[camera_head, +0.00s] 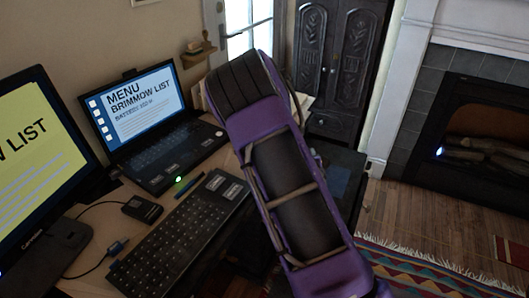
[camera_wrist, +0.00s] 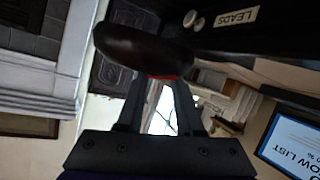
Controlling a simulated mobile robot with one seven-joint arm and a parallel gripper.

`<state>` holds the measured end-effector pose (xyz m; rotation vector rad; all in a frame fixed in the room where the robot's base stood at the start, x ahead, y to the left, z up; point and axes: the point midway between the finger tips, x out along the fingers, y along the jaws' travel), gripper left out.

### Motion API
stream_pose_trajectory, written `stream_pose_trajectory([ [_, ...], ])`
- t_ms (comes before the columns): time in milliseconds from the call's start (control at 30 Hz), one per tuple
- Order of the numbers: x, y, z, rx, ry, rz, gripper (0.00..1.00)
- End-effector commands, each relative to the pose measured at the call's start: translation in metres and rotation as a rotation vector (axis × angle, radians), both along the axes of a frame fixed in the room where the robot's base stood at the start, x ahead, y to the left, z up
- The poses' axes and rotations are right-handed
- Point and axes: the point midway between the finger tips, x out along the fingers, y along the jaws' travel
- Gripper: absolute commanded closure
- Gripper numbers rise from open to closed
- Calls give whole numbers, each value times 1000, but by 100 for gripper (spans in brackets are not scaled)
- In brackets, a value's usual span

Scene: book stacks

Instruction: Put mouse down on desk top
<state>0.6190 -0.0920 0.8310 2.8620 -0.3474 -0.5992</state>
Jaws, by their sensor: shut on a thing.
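My gripper (camera_wrist: 155,85) shows in the wrist view with its two dark fingers closed on the mouse (camera_wrist: 140,47), a dark rounded body with a red patch at its lower edge. The head view shows neither the fingers nor the mouse, with my purple arm across the middle. The desk top (camera_head: 100,222) is at the left of the head view, and my arm covers its right part. I cannot tell how high the mouse is above it.
A laptop (camera_head: 150,110), a large monitor (camera_head: 40,150), a keyboard (camera_head: 185,235) and a small black box (camera_head: 142,208) with a cable crowd the desk. A dark cabinet (camera_head: 340,65) and a fireplace (camera_head: 470,145) stand beyond. The wrist view shows a "LEADS" label (camera_wrist: 238,17) on a dark surface.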

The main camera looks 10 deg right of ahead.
Motion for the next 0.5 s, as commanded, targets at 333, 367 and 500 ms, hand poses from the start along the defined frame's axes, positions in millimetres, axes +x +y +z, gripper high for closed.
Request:
stream_pose_trajectory([
  [333,-47,88,23,20,1,290,100],
  [367,-46,95,24,23,1,318,100],
  [500,-26,123,29,32,1,438,100],
])
